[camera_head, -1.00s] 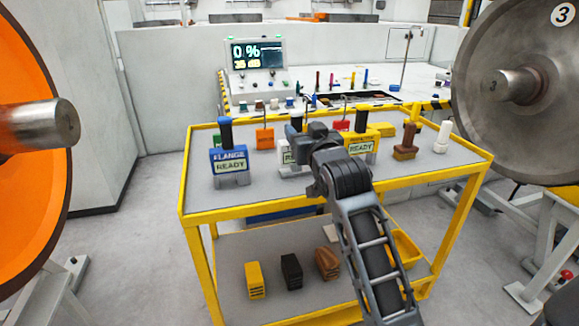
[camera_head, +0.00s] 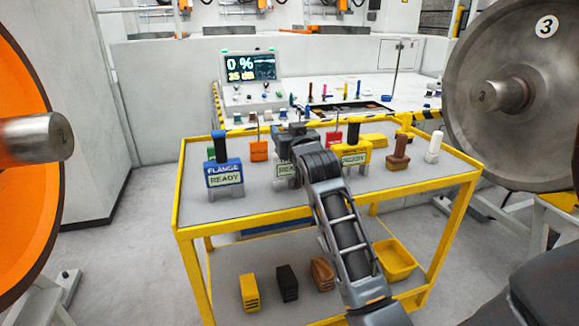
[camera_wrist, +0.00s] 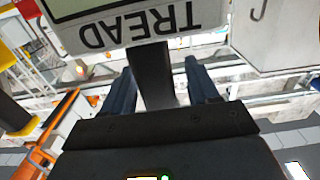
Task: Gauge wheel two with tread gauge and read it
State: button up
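The white tread gauge (camera_head: 285,172) stands on the cart top, mostly hidden behind my arm in the head view. Its TREAD label (camera_wrist: 140,27) shows upside down in the wrist view. My gripper (camera_wrist: 160,85) is open, with the gauge's dark handle (camera_wrist: 151,72) between its two fingers. A gap shows between the handle and the right finger. In the head view my gripper (camera_head: 290,130) is over the gauge. Wheel two (camera_head: 18,190), orange with a grey axle end marked 2 (camera_head: 38,137), is at the left edge, apart from my gripper.
The blue flange gauge (camera_head: 225,175) and a yellow gauge (camera_head: 354,155) flank the tread gauge on the yellow-framed cart (camera_head: 188,214). Brown (camera_head: 398,152) and white (camera_head: 433,147) items stand right. Grey wheel three (camera_head: 515,130) is at right. A console (camera_head: 252,68) stands behind.

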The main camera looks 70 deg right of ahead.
grip_shut()
dwell(0.3)
dwell(0.3)
